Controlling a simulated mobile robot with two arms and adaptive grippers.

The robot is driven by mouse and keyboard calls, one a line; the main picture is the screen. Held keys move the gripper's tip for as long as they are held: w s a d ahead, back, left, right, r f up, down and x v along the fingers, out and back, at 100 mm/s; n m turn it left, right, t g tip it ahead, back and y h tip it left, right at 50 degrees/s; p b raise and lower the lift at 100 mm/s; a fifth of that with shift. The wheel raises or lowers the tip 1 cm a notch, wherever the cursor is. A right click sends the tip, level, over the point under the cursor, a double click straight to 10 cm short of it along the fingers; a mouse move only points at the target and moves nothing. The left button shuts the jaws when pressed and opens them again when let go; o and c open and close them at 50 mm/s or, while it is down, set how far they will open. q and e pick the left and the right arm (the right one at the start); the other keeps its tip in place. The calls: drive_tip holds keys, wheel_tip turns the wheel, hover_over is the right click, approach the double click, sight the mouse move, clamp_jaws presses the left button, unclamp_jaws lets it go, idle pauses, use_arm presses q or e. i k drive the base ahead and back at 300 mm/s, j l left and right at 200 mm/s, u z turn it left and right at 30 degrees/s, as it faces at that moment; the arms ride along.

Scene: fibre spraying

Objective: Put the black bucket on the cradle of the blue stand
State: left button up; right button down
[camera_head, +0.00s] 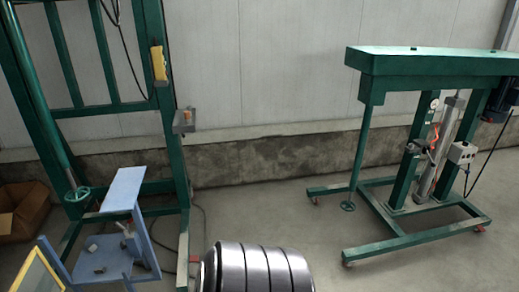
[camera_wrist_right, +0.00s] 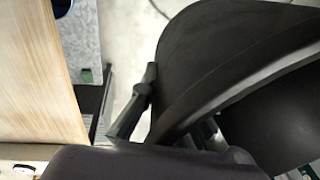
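A light blue stand (camera_head: 127,195) stands on the floor at the left in the head view, with a flat sloping top plate and a lower shelf; I cannot make out its cradle clearly. In the right wrist view a large black curved body (camera_wrist_right: 225,45), which looks like the black bucket, fills the right side. My right gripper (camera_wrist_right: 170,120) is at its edge, one finger to its left and the other partly hidden. I cannot tell whether it is shut on it. A dark, shiny ribbed cylinder (camera_head: 258,268) is cut off by the bottom of the head view. My left gripper is not in view.
A green frame (camera_head: 180,150) rises behind the blue stand, with a cardboard box (camera_head: 22,212) at the far left. A green wheeled machine (camera_head: 430,62) stands at the right. Grey floor (camera_head: 270,200) between them is clear. The right wrist view shows a pale wooden board (camera_wrist_right: 35,70).

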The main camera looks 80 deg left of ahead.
sight(106, 255)
drive_tip(key=u, duration=1.35)
drive_tip(key=k+j+u, duration=0.1)
drive_tip(key=u, duration=0.35)
drive_tip(key=j+u, duration=0.25)
drive_tip(key=u, duration=0.2)
drive_tip(key=k+j+u, duration=0.1)
drive_tip(key=j+u, duration=0.15)
drive_tip(key=u, duration=0.25)
drive_tip(key=j+u, duration=0.25)
drive_tip(key=j, duration=0.15)
drive_tip(key=i+j+u, duration=0.1)
drive_tip(key=j+u, duration=0.15)
drive_tip(key=i+j+u, duration=0.1)
drive_tip(key=j+u, duration=0.15)
drive_tip(key=j, duration=0.25)
drive_tip(key=i+j+u, duration=0.1)
drive_tip(key=j+u, duration=0.15)
drive_tip(key=i+j, duration=0.1)
drive_tip(key=j, duration=0.25)
drive_tip(key=i+j, duration=0.15)
drive_tip(key=j, duration=0.2)
